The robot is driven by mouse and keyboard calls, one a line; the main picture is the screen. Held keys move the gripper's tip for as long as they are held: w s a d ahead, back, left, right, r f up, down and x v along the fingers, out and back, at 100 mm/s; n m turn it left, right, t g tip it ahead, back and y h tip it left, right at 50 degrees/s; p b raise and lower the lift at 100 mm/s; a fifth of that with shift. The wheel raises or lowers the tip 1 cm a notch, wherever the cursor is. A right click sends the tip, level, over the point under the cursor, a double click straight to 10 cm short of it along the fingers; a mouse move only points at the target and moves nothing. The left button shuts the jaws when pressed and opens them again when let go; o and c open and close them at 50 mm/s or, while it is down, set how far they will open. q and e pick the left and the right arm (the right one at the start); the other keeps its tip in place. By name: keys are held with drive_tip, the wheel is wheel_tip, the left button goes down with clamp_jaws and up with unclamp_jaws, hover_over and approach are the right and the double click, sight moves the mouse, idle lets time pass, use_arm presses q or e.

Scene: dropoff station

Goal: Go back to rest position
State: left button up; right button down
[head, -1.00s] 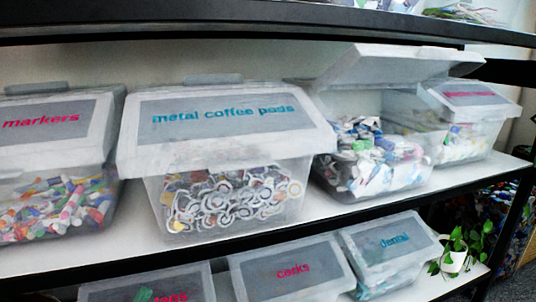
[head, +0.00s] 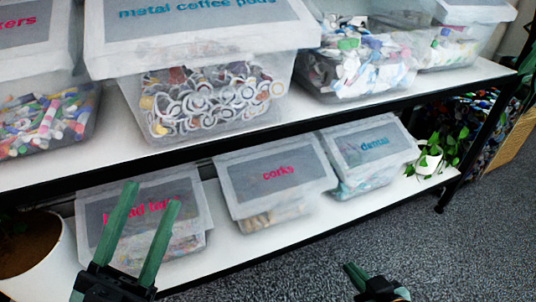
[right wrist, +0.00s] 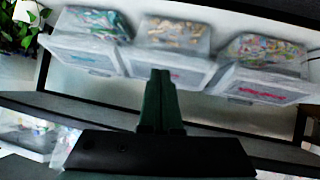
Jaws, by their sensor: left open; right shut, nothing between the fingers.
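My left gripper (head: 150,225) is at the lower left of the head view, its two green fingers apart and empty. It stands in front of the lidded bin with red lettering (head: 190,195) on the lower shelf and hides part of its label. My right gripper (head: 352,270) shows at the bottom of the head view, over the carpet. In the right wrist view its green fingers (right wrist: 160,85) are together with nothing between them. Neither gripper is seen holding anything.
The upper shelf (head: 120,140) holds the metal coffee pods bin (head: 210,100) and other bins. The lower shelf holds the corks bin (head: 275,180), the dental bin (head: 372,150) and a potted plant (head: 430,162). A white pot (head: 45,265) is at lower left. Carpet (head: 450,250) is clear.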

drive_tip(key=w+a+r+n+t+y, duration=0.15)
drive_tip(key=r+t, duration=0.25)
drive_tip(key=r, duration=0.4)
drive_tip(key=w+a+r+n+t+y, duration=0.1)
drive_tip(key=a+r+n+t+y, duration=0.2)
drive_tip(key=r, duration=0.5)
drive_tip(key=s+a+r+n+t+y, duration=0.3)
drive_tip(key=s+r+n+y, duration=0.3)
drive_tip(key=r+y, duration=0.45)
drive_tip(key=w+d+m+h+p, duration=0.1)
drive_tip(key=w+m+h+p, duration=0.3)
drive_tip(key=m+h+p, duration=0.4)
use_arm(q)
drive_tip(key=w+a+f+n+g+y+p, duration=0.35)
drive_tip(key=w+n+y+p, duration=0.35)
drive_tip(key=y+p, duration=0.35)
drive_tip(key=s+a+f+n+g+y+p, duration=0.1)
drive_tip(key=s+f+n+g+y+p, duration=0.1)
drive_tip(key=s+f+g+p, duration=0.7)
drive_tip(key=p, duration=0.6)
drive_tip(key=shift+s+a+f+n+p, duration=0.15)
drive_tip(key=shift+s+n+p, duration=0.05)
drive_tip(key=shift+n+p, duration=0.2)
use_arm(e)
drive_tip(key=s+d+f+m+g+h, duration=0.3)
drive_tip(key=s+f+g+h, duration=0.3)
drive_tip(key=f+g, duration=0.6)
drive_tip(key=shift+s+d+f+m, duration=0.3)
drive_tip(key=shift+s+d+m, duration=0.05)
drive_tip(key=shift+s+d, duration=0.35)
